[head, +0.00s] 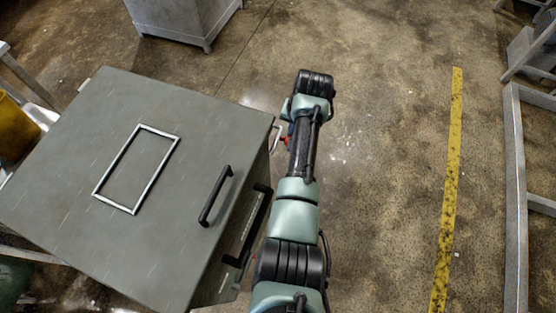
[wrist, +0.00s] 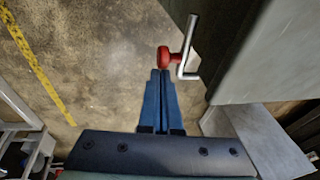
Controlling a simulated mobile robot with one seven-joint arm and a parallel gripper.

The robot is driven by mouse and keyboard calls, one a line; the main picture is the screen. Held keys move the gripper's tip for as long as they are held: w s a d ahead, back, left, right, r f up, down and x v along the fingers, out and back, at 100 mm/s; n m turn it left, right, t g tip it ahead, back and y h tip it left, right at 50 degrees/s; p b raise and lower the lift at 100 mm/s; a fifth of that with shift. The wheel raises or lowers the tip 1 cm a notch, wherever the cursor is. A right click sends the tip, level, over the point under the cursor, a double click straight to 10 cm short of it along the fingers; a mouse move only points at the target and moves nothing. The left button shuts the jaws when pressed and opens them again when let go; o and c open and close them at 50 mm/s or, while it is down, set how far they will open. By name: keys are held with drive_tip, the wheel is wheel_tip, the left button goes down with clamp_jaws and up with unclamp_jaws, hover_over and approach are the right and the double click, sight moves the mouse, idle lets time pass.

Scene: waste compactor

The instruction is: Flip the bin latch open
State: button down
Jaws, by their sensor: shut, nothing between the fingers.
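The grey bin (head: 90,200) stands at the left in the head view, with its latch on the right side. In the wrist view the latch is a bent metal rod (wrist: 188,48) ending in a red knob (wrist: 165,57), beside the bin's grey wall (wrist: 270,50). The latch (head: 276,139) shows small in the head view, partly behind my arm. My gripper (wrist: 160,73) has its blue fingers together and empty. Their tips are right at the red knob; I cannot tell whether they touch it. In the head view the fingers are mostly hidden by my arm.
The bin lid carries a black handle (head: 215,196) and a metal frame (head: 136,170). A grey cabinet (head: 185,15) stands at the back. Metal framing (head: 516,190) stands at the right beyond a yellow floor line (head: 449,190). The floor between is clear.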

idle(0.3)
drive_tip(key=w+d+r+p, duration=0.1)
drive_tip(key=d+r+p, duration=0.1)
drive_tip(key=r, duration=1.1)
drive_tip(key=shift+w+d+r, duration=0.15)
drive_tip(key=shift+d+r, duration=0.2)
drive_tip(key=shift+d, duration=0.15)
